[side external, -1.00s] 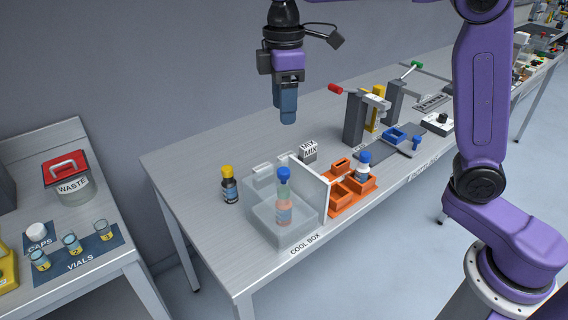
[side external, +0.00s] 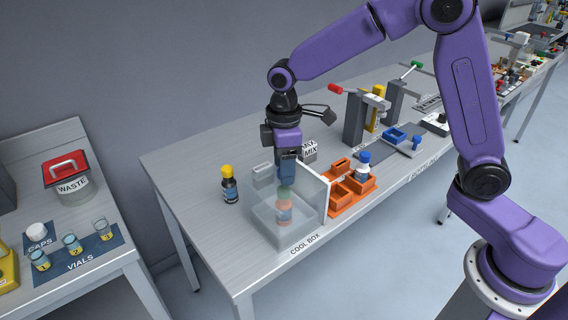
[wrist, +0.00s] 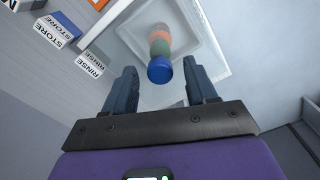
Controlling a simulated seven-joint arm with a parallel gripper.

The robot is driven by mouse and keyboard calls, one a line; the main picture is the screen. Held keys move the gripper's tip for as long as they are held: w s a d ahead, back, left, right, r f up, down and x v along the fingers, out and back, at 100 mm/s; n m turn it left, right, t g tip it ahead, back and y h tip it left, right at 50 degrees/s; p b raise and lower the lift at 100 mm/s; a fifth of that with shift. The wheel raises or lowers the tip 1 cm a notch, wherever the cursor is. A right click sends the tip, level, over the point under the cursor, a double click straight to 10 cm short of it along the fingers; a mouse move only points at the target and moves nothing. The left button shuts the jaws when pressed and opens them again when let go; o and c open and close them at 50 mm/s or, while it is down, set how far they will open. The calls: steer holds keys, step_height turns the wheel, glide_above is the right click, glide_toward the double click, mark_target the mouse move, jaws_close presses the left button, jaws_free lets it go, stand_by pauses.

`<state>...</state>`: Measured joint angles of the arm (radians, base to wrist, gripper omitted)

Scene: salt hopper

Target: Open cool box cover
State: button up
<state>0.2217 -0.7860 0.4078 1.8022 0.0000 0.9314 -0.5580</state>
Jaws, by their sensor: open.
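The cool box (side external: 270,232) is a clear, frosted box near the table's front edge. A pale panel (side external: 314,192) stands upright at its right side; I cannot tell for sure whether this is the cover. A bottle (side external: 284,212) with a reddish-orange body stands in the box. Its blue cap (wrist: 159,69) shows clearly in the wrist view, with green and orange below it. My gripper (side external: 287,178) points down over the bottle. In the wrist view its open fingers (wrist: 162,82) stand either side of the cap, with gaps. In the side view the fingers hide the cap.
A yellow-capped dark bottle (side external: 229,186) stands left of the box. An orange rack (side external: 345,198) with a blue-capped bottle (side external: 363,166) stands close on the right. A white MIX block (side external: 309,150) is behind. The table's left end is clear.

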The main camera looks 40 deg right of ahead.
steer(key=shift+c, duration=0.4)
jaws_close()
steer(key=a, duration=1.3)
steer(key=shift+a, duration=0.25)
steer(key=shift+o, duration=0.4)
jaws_free()
step_height(320, 180, up, 17)
steer(key=shift+r, duration=0.2)
